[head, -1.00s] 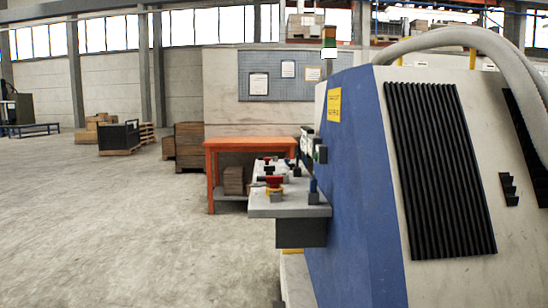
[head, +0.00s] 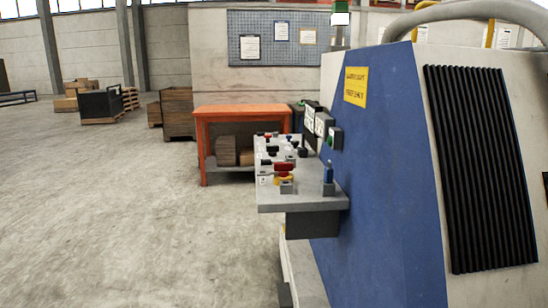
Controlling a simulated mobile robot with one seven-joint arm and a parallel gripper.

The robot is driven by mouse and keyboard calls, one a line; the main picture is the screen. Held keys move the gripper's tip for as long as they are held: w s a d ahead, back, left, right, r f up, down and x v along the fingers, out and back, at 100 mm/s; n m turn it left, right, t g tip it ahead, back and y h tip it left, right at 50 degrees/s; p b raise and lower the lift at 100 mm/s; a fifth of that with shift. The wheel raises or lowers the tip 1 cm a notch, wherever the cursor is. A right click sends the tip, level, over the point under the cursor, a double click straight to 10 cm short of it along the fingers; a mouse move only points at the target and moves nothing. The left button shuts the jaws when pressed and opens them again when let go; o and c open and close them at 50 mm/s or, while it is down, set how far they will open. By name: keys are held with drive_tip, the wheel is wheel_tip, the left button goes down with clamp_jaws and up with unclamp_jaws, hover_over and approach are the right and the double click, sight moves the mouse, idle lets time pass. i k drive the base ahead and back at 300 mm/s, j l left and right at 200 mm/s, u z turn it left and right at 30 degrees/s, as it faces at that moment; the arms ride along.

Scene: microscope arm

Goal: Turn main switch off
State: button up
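A control panel (head: 300,201) juts out from the blue and white machine (head: 375,170) in the middle of the head view. It bears several knobs and switches, seen from the side. A red knob on a yellow base (head: 284,171) stands near its close edge, with a blue-topped part (head: 328,173) to its right. A dark box with a green button (head: 334,138) is fixed to the machine face behind. I cannot tell which of these is the main switch or how it is set. My gripper is not in view.
An orange table (head: 240,112) stands behind the panel, with boxes beneath it. Wooden crates (head: 178,112) and a dark bin (head: 100,105) are farther left. The concrete floor (head: 130,220) left of the machine is clear. A pegboard (head: 275,38) hangs on the back wall.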

sight(282, 169)
drive_tip(key=i+j, duration=0.75)
drive_tip(key=i+z, duration=0.05)
